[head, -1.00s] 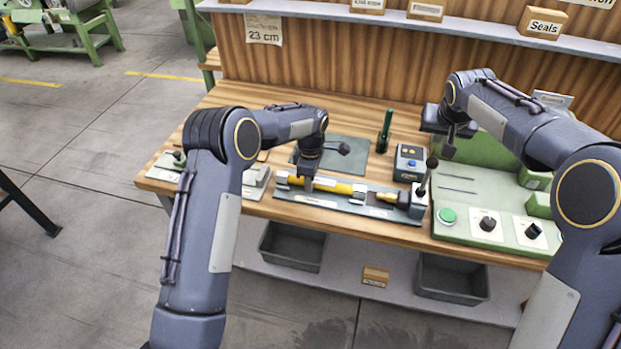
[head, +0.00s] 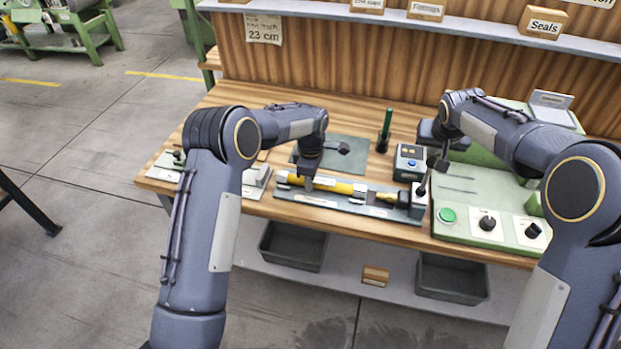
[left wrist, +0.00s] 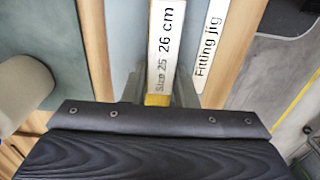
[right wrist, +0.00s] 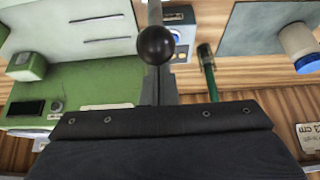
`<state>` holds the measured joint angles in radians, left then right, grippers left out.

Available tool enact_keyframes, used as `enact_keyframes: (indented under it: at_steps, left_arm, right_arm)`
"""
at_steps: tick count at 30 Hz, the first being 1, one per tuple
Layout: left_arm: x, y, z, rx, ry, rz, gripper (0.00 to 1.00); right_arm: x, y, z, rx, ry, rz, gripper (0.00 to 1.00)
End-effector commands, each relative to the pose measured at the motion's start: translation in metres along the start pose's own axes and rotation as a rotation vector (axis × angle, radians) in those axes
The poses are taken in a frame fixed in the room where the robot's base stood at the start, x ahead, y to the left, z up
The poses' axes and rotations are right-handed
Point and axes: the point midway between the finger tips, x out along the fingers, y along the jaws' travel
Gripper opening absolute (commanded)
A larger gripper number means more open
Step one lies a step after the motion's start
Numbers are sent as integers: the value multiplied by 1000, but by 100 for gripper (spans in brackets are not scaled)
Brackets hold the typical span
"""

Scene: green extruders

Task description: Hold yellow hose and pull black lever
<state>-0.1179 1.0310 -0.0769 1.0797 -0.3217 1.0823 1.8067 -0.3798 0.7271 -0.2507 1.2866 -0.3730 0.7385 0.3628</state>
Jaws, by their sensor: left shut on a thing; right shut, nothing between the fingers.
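The yellow hose (head: 338,187) lies in the grey fitting jig (head: 375,209) on the bench. My left gripper (head: 309,184) is shut on the hose. In the left wrist view, its fingers (left wrist: 159,90) sit on both sides of the hose, by the white size label (left wrist: 165,45). The black lever (head: 423,187) stands at the right end of the jig, its top close to my right gripper (head: 441,165). In the right wrist view, the lever's round black knob (right wrist: 156,45) is just ahead of the shut, empty fingers (right wrist: 160,92). I cannot tell whether they touch.
A blue-button box (head: 410,163) and a green upright tool (head: 384,131) stand behind the jig. A green control panel (head: 465,205) with a green button and black knobs lies right of the lever. Grey bins (head: 452,280) sit on the lower shelf.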

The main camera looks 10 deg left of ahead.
Motion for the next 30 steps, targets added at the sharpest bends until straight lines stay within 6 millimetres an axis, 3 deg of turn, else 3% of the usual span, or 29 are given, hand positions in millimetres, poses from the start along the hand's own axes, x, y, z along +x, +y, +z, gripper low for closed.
enact_keyframes:
  at_steps: [30]
  left_arm:
    - [0,0,0,0,0,1,0]
  right_arm:
    - [-3,0,17,1,-1,0,0]
